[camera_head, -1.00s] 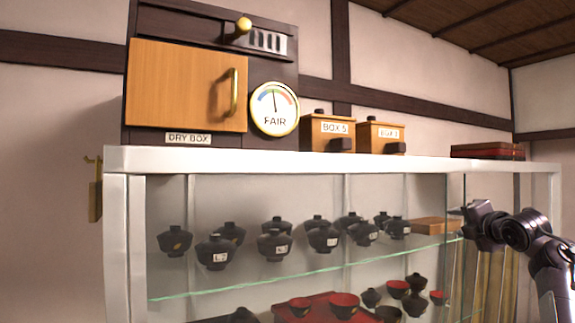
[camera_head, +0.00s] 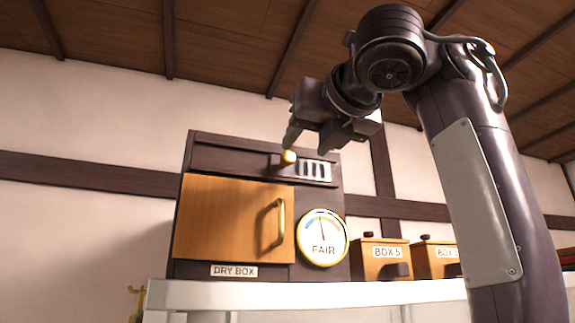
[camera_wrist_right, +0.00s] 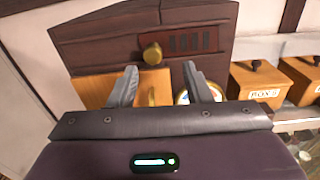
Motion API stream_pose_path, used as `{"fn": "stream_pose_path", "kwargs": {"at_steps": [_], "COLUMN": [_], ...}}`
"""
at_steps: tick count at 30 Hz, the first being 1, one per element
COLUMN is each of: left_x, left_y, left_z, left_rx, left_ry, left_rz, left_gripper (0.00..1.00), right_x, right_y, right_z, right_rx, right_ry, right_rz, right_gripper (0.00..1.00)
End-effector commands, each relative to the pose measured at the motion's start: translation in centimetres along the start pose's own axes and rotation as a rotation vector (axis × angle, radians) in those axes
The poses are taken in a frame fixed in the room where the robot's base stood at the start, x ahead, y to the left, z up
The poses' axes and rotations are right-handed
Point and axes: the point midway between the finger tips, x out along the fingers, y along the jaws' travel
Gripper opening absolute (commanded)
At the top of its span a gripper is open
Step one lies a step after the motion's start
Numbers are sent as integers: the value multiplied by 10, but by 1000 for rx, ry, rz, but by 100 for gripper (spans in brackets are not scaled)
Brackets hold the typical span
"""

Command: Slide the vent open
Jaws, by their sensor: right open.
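The vent (camera_head: 313,170) is a slotted strip at the top right of the dark dry box (camera_head: 232,160). Its round brass knob (camera_head: 288,157) sits at the left end of the slots, and pale slots show to its right. In the right wrist view the knob (camera_wrist_right: 152,53) is ahead of the fingers, left of the vent slots (camera_wrist_right: 190,43). My right gripper (camera_head: 312,143) is open and empty, in front of and slightly above the knob. In the wrist view its fingertips (camera_wrist_right: 160,68) stand apart, with the knob between and beyond them. My left gripper is not in view.
The dry box has a wooden door (camera_head: 222,220) with a brass handle (camera_head: 280,222) and a round FAIR dial (camera_head: 323,238). Small wooden boxes (camera_head: 380,258) stand to its right on the white cabinet top (camera_head: 240,294). The wall above is bare.

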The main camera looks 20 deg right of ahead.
Motion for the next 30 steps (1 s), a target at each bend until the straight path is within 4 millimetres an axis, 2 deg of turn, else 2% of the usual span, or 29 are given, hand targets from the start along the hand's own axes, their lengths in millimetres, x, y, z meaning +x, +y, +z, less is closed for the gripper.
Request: {"fn": "stream_pose_path", "kwargs": {"at_steps": [2,5,10,18,22,30], "left_x": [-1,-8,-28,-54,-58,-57], "left_y": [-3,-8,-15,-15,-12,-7], "left_z": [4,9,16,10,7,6], "left_rx": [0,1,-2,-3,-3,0], "left_ry": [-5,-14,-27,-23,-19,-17], "left_rz": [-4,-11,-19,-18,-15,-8], "left_gripper": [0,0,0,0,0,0], "right_x": [-6,0,24,60,68,70], "right_y": [7,8,6,4,5,5], "right_z": [3,5,8,7,5,3], "right_rx": [-30,-37,-36,-33,-34,-33], "right_ry": [-3,-2,0,-2,-3,-4], "right_rz": [-21,-28,-28,-27,-26,-24], "right_gripper": [45,45,45,45,45,45]}}
